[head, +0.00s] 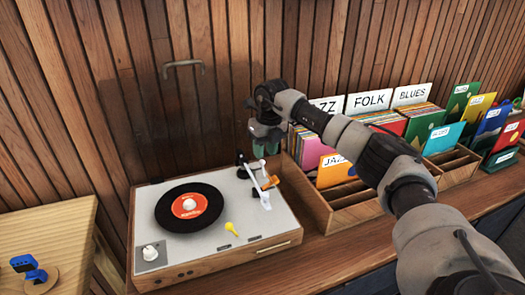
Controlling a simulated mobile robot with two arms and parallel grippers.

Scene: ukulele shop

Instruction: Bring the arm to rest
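My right arm comes in from the lower right, and its gripper (266,149) hangs over the back right corner of the record player (225,258). Its fingertips point down, close above or behind the pivot of the white tonearm (255,187); I cannot tell whether they touch anything. The fingers are small and partly hidden by the wrist, so their opening is unclear. A black record (172,207) with an orange label lies on the platter. My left gripper is not in view.
A tinted lid with a grey handle (184,64) stands raised behind the player. A wooden record crate (345,212) with genre dividers stands to the right, under my forearm. A small yellow piece (232,228) lies on the player. A blue object (28,267) sits on the left table (60,222).

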